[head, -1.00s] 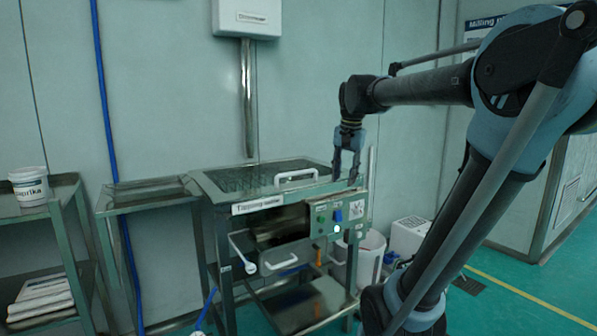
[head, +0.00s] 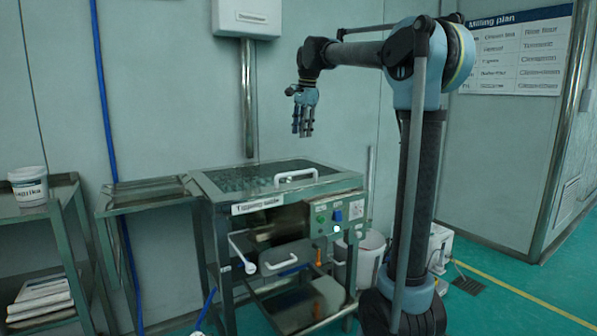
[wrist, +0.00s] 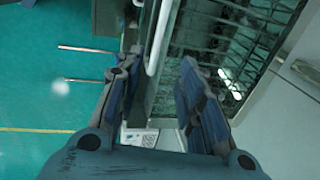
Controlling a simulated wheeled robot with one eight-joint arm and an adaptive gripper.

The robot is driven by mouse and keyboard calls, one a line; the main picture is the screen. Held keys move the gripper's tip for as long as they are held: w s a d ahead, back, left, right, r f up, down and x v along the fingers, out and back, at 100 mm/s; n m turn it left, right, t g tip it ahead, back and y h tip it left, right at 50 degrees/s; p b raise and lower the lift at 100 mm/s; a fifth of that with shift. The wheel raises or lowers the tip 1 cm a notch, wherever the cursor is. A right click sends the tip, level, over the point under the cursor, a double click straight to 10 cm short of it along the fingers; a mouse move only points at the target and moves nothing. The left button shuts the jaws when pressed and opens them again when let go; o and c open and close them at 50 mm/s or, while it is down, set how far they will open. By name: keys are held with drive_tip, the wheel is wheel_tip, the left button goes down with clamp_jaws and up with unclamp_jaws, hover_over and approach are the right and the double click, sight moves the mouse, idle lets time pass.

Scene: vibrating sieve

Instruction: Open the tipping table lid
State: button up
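The tipping table (head: 255,207) stands against the wall, its label on the front edge. Its lid (head: 240,178) lies flat and closed on top, a dark see-through panel. A white bar handle (head: 296,177) sits at the lid's front edge. In the wrist view the lid (wrist: 235,40) fills the upper right, and the handle (wrist: 159,40) runs up and down near the middle. My gripper (head: 303,133) hangs above the lid, fingers down, apart from the handle. In the wrist view my gripper (wrist: 155,75) has its fingers spread with nothing held; the handle appears between them from above.
A control panel (head: 337,216) with buttons is on the table's front right. A shelf with a paprika tub (head: 28,186) stands at the left. A white bucket (head: 370,255) stands behind at right.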

drive_tip(key=f, duration=0.5)
drive_tip(key=w+a+f, duration=0.1)
drive_tip(key=f, duration=0.4)
drive_tip(key=w+f, duration=0.1)
drive_tip(key=f, duration=0.5)
drive_tip(key=shift+w+a, duration=0.25)
drive_tip(key=shift+a, duration=0.1)
drive_tip(key=shift+c, duration=0.6)
drive_tip(key=shift+r, duration=0.1)
clamp_jaws()
